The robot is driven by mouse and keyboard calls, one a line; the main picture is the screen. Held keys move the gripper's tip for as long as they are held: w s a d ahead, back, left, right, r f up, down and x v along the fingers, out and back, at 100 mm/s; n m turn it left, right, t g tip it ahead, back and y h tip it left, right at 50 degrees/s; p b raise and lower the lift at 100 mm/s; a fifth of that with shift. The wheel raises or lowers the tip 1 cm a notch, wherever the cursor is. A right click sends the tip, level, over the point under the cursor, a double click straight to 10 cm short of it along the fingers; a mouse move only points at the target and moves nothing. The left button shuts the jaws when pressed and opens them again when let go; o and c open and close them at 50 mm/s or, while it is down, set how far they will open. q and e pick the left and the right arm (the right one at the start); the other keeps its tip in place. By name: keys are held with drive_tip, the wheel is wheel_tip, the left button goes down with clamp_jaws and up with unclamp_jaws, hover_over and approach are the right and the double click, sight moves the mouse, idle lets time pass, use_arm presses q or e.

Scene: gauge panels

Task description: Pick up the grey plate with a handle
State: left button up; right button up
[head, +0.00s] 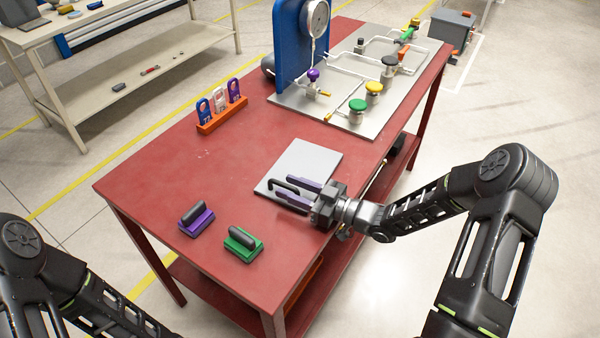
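The grey plate (309,158) lies flat on the red table near its right edge. Its black handle (288,184) stands on the part of the plate nearest me. My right gripper (281,187) reaches in from the right, low over the plate. Its two fingers are spread apart, with the handle showing between or just beside them; I cannot tell whether they touch it. The gripper hides part of the plate's near side. My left gripper is out of view; only my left arm shows at the lower left.
On the red table (150,180), a purple block (196,221) and a green block (243,245) with dark handles lie near the front. An orange rack (222,121) holds tags. A gauge panel (345,118) with pipes and coloured valves fills the back. The table's left middle is clear.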

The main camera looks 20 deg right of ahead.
clamp_jaws()
idle(1.4)
